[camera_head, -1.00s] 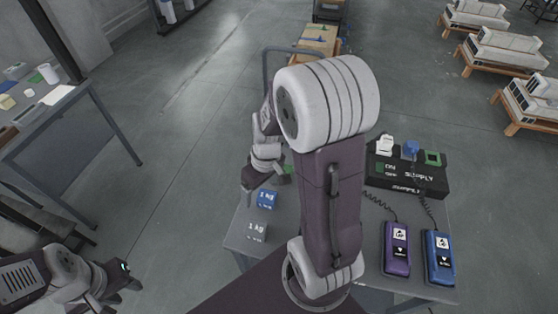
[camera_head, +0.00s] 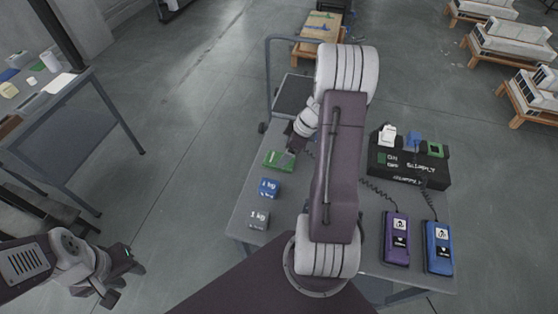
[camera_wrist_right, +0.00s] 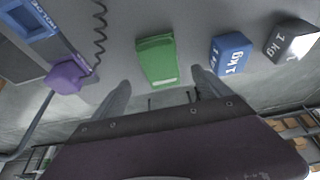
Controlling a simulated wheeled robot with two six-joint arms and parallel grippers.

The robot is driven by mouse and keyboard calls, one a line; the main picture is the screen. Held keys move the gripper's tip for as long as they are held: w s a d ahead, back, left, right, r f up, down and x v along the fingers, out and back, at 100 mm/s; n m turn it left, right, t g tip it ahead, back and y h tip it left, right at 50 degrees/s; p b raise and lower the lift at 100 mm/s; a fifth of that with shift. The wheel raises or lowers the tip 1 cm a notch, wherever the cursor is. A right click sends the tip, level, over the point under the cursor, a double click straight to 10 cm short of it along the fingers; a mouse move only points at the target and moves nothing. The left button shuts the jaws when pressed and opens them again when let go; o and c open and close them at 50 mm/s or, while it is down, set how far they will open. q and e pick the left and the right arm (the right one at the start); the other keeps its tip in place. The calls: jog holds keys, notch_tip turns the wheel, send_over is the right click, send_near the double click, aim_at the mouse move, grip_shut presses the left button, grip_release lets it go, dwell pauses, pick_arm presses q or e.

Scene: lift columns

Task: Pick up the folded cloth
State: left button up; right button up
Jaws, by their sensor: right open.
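A green, flat rectangular thing with a pale band near one end (camera_head: 279,159) lies on the grey table; it could be the folded cloth. In the right wrist view the green thing (camera_wrist_right: 158,58) lies just beyond my right gripper (camera_wrist_right: 160,84), between the lines of its two spread fingers. My right gripper (camera_head: 294,146) is open and empty, close to the green thing in the head view, partly hidden by its own arm. My left gripper (camera_head: 122,275) hangs at lower left, away from the table; its opening is unclear.
Blue (camera_head: 268,188) and grey (camera_head: 259,218) weights stand beside the green thing. A black supply box (camera_head: 407,161) with coiled cables, and purple (camera_head: 396,238) and blue (camera_head: 438,247) handheld devices, occupy the table's right side. Another table (camera_head: 62,105) stands at left.

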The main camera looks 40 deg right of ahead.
aim_at(279, 158)
jog(key=x, duration=0.4)
jog(key=shift+w+a+f, duration=0.1)
jog(key=shift+a+f, duration=0.05)
jog(key=shift+f, duration=0.15)
jog(key=c, duration=1.4)
jog(key=shift+c, duration=0.2)
jog(key=shift+r, duration=0.15)
jog(key=r, duration=0.4)
jog(key=shift+w+d+r, duration=0.1)
jog(key=shift+d+r, duration=0.05)
jog(key=shift+d, duration=0.15)
jog(key=w+d+r, duration=0.3)
jog(key=d+r, duration=0.3)
jog(key=d, duration=0.4)
jog(key=shift+d+r, duration=0.25)
jog(key=shift+d, duration=0.05)
